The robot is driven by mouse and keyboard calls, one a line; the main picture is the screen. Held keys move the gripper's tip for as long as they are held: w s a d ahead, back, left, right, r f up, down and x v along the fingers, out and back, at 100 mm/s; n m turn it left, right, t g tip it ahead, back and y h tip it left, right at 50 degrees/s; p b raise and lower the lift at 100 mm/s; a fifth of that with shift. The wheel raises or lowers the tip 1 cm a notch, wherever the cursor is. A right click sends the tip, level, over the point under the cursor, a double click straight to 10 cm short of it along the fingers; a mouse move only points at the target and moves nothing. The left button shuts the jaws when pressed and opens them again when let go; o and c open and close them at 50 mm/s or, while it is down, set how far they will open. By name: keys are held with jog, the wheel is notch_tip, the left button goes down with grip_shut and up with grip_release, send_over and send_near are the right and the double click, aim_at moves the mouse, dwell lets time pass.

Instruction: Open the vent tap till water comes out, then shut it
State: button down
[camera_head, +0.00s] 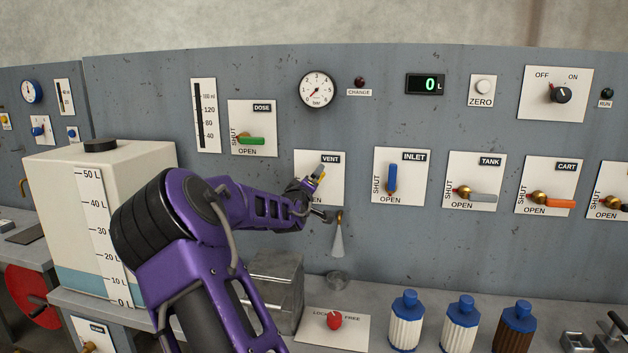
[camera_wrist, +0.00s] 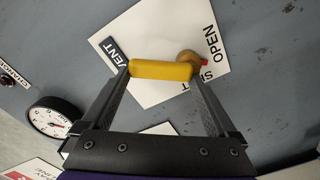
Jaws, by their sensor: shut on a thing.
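The vent tap's yellow handle (camera_head: 320,172) stands on a white plate marked VENT (camera_head: 332,185), with SHUT and OPEN lettering. My gripper (camera_wrist: 162,72) is shut on this handle, one finger at each end in the wrist view, where the yellow handle (camera_wrist: 160,70) and its brass pivot (camera_wrist: 188,56) show. The handle is tilted to the upper right in the head view, between upright and level. A small brass outlet (camera_head: 339,215) sits below right of the plate. A pale cone-shaped stream, looking like water (camera_head: 338,240), hangs under it. My forearm hides the plate's lower left.
The inlet tap's blue handle (camera_head: 392,178) is upright close by on the right. The dose tap's green handle (camera_head: 251,141) lies level. A round drain (camera_head: 337,281) is on the bench below the outlet. The pressure gauge (camera_head: 317,90) and a display (camera_head: 425,84) reading 0 are above.

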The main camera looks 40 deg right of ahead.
jog(key=shift+w+a+n, duration=0.2)
jog(key=shift+n, duration=0.55)
jog(key=shift+w+a+n, duration=0.15)
jog(key=shift+w+n, duration=0.05)
jog(key=shift+n, duration=0.55)
grip_release()
jog(key=shift+a, duration=0.1)
jog(key=p+v, duration=0.1)
jog(key=v, duration=1.6)
jog(key=shift+s, duration=0.2)
jog(key=shift+r, duration=0.1)
